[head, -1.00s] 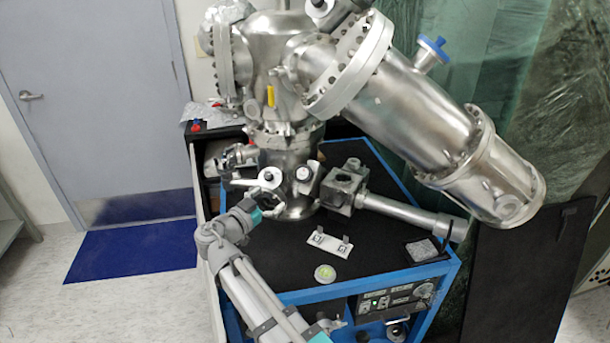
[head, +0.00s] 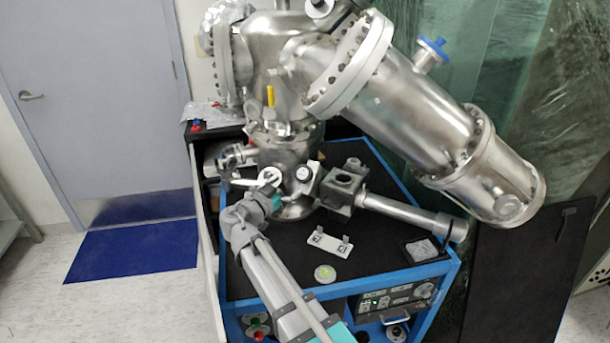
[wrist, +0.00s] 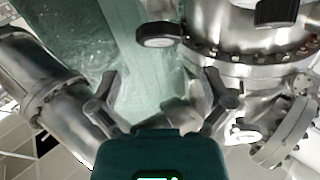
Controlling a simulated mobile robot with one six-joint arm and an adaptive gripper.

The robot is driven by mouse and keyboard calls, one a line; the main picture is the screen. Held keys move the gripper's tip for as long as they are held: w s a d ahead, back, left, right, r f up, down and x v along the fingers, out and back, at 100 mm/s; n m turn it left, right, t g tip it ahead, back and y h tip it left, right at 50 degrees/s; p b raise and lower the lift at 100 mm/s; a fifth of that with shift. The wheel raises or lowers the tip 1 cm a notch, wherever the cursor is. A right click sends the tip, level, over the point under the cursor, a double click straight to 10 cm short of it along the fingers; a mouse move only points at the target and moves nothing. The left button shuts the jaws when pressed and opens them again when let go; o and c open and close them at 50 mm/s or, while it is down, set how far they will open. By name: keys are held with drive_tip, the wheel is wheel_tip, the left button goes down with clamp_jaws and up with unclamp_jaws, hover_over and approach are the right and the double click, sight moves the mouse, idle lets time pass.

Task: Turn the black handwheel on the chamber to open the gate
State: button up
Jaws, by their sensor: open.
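The steel chamber (head: 275,85) stands on the black-topped cart in the head view. It also fills the upper right of the wrist view (wrist: 245,60). A round black-rimmed part with a pale face (wrist: 160,36) sticks out from it in the wrist view; it looks like the handwheel, but I cannot be sure. Small pale round parts (head: 303,174) show low on the chamber in the head view. My gripper (head: 268,190) is beside these low fittings, its tips partly lost against them. In the wrist view my gripper (wrist: 162,98) is open, with nothing between its fingers.
A large steel tube (head: 410,105) slants right from the chamber. A grey block with a pipe (head: 400,210) lies right of my gripper. A white plate (head: 328,243) and a small round disc (head: 325,274) lie on the cart top (head: 285,262).

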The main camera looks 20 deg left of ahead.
sight(302, 175)
drive_tip(key=shift+x, duration=3.45)
drive_tip(key=c, duration=1)
drive_tip(key=shift+d+f, duration=0.1)
drive_tip(key=shift+d, duration=0.05)
